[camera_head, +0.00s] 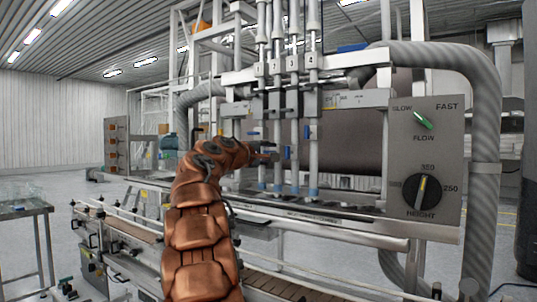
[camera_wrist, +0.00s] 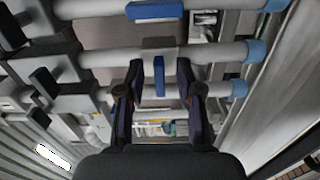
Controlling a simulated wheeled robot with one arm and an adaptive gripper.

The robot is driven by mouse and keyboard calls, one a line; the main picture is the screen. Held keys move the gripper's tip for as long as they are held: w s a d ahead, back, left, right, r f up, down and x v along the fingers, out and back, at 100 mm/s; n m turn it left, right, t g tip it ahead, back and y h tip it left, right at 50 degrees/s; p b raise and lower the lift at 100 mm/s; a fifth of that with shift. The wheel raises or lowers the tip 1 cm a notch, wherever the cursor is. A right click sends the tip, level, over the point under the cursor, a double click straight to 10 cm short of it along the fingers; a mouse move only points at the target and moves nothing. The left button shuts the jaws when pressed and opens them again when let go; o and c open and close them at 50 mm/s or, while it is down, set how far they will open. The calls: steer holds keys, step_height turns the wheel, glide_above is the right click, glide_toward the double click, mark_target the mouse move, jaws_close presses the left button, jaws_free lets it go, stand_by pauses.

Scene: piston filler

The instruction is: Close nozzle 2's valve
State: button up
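The filler's nozzles are upright tubes with blue tips. The middle tube in the wrist view, which I take as nozzle 2 (camera_wrist: 215,52), has a blue valve handle (camera_wrist: 159,76) set crosswise to the tube. My gripper (camera_wrist: 160,84) has one dark finger on each side of this handle, with a visible gap to each. In the head view my gripper (camera_head: 270,153) is in front of the nozzle row and hides this handle. The neighbouring blue handle (camera_wrist: 155,11) lies along its tube; it also shows in the head view (camera_head: 287,152).
Another blue handle (camera_head: 307,131) is upright on the rightmost tube, and a blue handle (camera_head: 254,133) at the left lies crosswise. A control panel (camera_head: 425,160) with knobs is at right. A conveyor (camera_head: 270,283) runs below. Adjacent tubes leave little side room.

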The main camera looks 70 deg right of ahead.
steer(key=shift+a, duration=0.1)
steer(key=v, duration=1.2)
stand_by(0.6)
